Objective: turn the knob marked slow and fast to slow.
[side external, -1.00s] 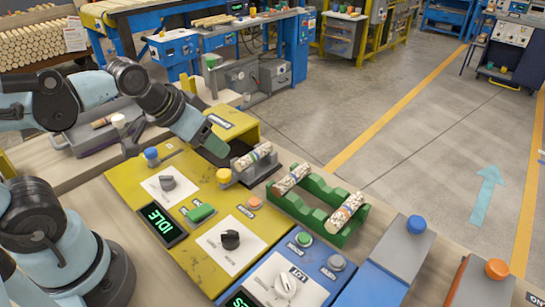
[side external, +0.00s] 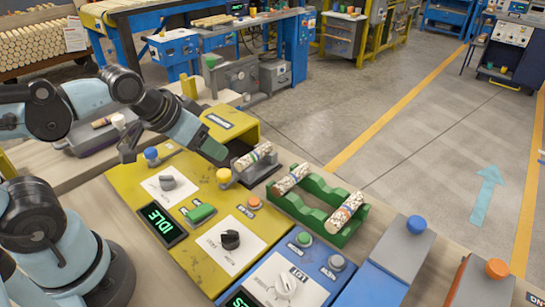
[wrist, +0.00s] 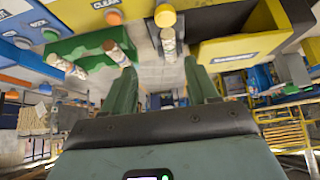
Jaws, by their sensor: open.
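On the yellow panel (side external: 190,225), a black knob (side external: 230,240) sits on a white plate with small print that I cannot read. A grey knob (side external: 168,183) sits on another white plate farther back. I cannot tell which of these is marked slow and fast. My gripper (side external: 170,152) is open and empty above the back of the panel, apart from both knobs. Its two green fingers stand apart in the wrist view (wrist: 162,85), with nothing between them. Neither knob shows clearly in the wrist view.
A display reading IDLE (side external: 160,225) and a green button (side external: 200,214) lie between the knobs. A yellow button (side external: 223,175) and a green rack (side external: 318,210) holding patterned turned pieces stand right. A blue panel (side external: 300,275) with a white knob (side external: 286,285) is in front.

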